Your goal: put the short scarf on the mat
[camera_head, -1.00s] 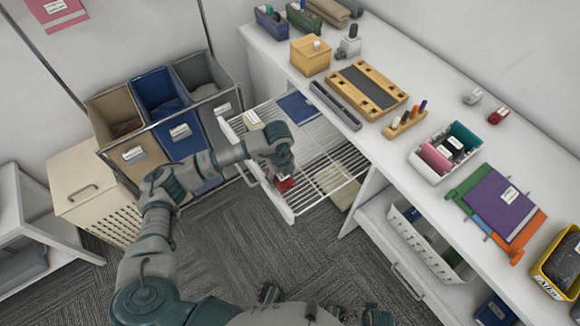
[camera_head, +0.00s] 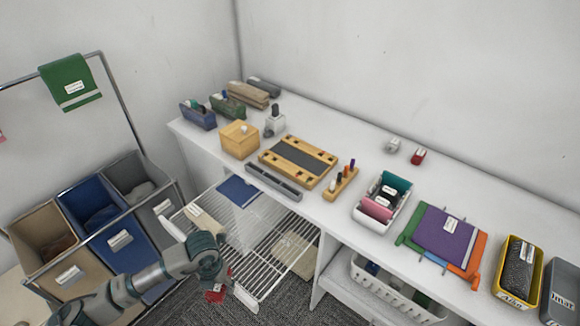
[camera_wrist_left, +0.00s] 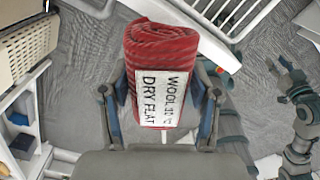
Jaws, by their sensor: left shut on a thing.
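My left gripper (camera_head: 214,284) is shut on a red rolled knit scarf (camera_wrist_left: 160,65). In the left wrist view the roll stands between both fingers, with a white label reading "WOOL 30" and "DRY FLAT". In the head view only a small red part of the scarf (camera_head: 215,295) shows below the gripper, beside the front of the pulled-out wire rack (camera_head: 262,235). A flat blue piece (camera_head: 238,190) and a flat beige piece (camera_head: 294,253) lie on or under the rack. I cannot tell which thing is the mat.
The white counter (camera_head: 335,215) holds a wooden frame with a grey panel (camera_head: 298,162), a white basket (camera_head: 383,202) and folded purple cloth (camera_head: 445,232). Three bins, the blue one (camera_head: 120,240) in the middle, stand left. A green scarf (camera_head: 71,82) hangs on a rail.

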